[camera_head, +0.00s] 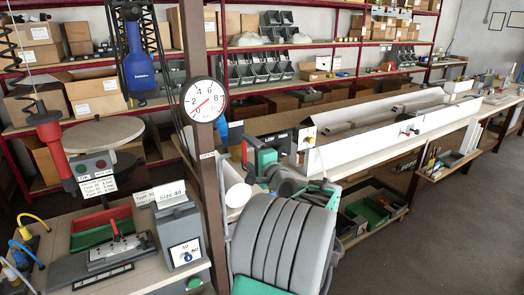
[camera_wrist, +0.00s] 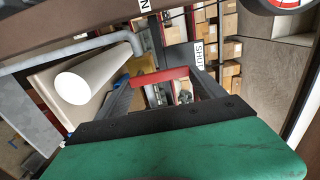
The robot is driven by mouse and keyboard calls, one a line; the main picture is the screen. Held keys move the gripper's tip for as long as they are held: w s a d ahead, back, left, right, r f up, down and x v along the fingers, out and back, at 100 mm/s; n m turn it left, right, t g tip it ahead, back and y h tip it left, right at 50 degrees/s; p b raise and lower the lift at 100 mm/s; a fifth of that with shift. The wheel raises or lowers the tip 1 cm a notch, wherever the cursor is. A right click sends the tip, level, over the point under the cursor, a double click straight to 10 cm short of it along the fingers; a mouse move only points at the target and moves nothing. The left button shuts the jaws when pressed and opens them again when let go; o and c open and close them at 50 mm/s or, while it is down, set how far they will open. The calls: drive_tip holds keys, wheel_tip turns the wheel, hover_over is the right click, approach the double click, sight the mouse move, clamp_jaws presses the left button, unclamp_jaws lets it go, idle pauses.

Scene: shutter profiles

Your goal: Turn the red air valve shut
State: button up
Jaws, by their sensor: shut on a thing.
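The red air valve handle (camera_wrist: 160,75) shows in the wrist view as a red bar between the two dark fingers of my gripper (camera_wrist: 165,88). My gripper is shut on it. A SHUT label (camera_wrist: 198,52) is just beyond the handle to the right, and part of another label ending in N (camera_wrist: 145,5) is at the top edge. In the head view a small red part of the handle (camera_head: 244,151) shows beside my gripper (camera_head: 252,168), right of the brown post. My gripper and arm hide most of the valve there, so its exact angle cannot be told.
A round pressure gauge (camera_head: 204,100) is on the brown post (camera_head: 193,60) above the valve. A white tube (camera_wrist: 85,80) lies left of my fingers. A bench with a red and green tray (camera_head: 100,228) is at left. Open floor (camera_head: 440,230) is at right.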

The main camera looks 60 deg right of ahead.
idle(0.5)
drive_tip(key=o, duration=2.1)
drive_tip(key=shift+c, duration=0.2)
drive_tip(key=b+v, duration=0.2)
drive_tip(key=v, duration=0.5)
drive_tip(key=shift+s+a, duration=0.2)
drive_tip(key=shift+s, duration=0.15)
